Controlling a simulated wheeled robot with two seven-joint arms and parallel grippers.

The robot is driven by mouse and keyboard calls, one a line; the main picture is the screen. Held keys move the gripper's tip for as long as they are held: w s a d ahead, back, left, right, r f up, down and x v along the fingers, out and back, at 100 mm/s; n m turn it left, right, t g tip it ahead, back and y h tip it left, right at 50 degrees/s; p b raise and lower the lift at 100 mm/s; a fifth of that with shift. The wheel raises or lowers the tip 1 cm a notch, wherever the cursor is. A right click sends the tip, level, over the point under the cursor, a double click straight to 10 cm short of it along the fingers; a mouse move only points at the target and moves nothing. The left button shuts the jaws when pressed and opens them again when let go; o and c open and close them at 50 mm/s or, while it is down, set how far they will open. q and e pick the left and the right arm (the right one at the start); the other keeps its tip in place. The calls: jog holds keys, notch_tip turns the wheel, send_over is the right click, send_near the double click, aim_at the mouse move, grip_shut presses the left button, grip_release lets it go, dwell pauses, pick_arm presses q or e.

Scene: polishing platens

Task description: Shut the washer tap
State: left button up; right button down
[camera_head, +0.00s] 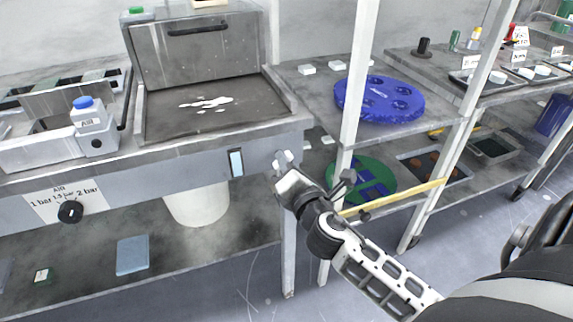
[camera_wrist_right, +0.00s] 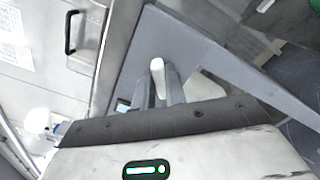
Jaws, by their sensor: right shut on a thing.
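The washer (camera_head: 218,122) is a grey metal basin with its lid (camera_head: 195,50) raised; white foam or liquid lies on its dark floor. Its tap (camera_head: 281,157) is a small pale handle on the front panel, near the right corner. My right gripper (camera_head: 284,170) reaches it from the front right and is shut on it. In the right wrist view the white tap handle (camera_wrist_right: 157,70) stands between the fingers (camera_wrist_right: 159,92). The gripper hides the tap's base, and I cannot tell the exact angle of the handle. My left gripper is not in view.
A white post (camera_head: 357,90) stands close right of my right gripper. A blue platen (camera_head: 380,98) lies on the right bench. An air knob (camera_head: 70,211) is at left. The floor in front is clear.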

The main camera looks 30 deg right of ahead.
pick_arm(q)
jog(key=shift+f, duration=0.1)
pick_arm(e)
jog(key=shift+f+m, duration=0.2)
jog(key=shift+m, duration=3.9)
jog(key=c, duration=1.4)
grip_release()
jog(key=shift+c, duration=0.2)
